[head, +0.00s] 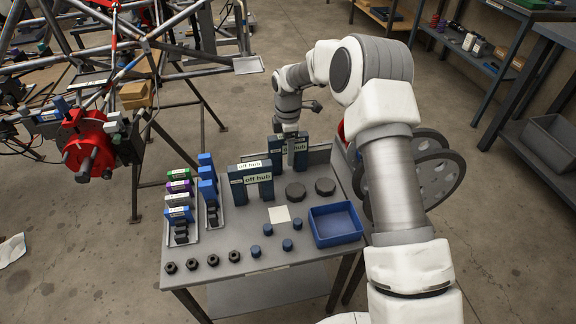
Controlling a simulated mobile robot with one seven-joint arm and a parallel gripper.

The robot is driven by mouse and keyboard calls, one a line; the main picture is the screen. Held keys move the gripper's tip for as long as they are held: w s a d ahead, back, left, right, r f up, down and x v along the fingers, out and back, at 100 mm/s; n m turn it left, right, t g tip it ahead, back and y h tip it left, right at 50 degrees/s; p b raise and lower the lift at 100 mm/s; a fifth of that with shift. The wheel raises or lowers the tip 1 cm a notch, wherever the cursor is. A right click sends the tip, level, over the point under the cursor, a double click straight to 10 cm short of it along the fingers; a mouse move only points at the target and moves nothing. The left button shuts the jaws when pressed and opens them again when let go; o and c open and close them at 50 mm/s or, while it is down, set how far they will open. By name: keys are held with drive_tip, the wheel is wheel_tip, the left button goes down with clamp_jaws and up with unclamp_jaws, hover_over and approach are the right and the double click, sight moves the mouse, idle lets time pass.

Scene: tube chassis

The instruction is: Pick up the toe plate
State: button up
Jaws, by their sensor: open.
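My gripper (292,150) points down at the back of the grey table (240,282), at the rear one of two dark blue upright pieces (276,148) labelled "off hub". It is open. Its fingertips are small and partly merge with that piece, so I cannot tell whether they touch it or stand around it. The front dark blue piece (236,180), also labelled "off hub", stands upright to the left and nearer. No label reads "toe plate"; these upright pieces may be the toe plates, but I cannot tell for certain.
A blue tray (335,224), two dark round discs (296,191), a white square (279,214), several blue cylinders and several dark nuts lie on the table. Racks of coloured blocks (180,197) stand at left. The tube chassis (150,60) is beyond. Wheels (430,165) stand right.

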clamp_jaws()
idle(0.3)
idle(1.1)
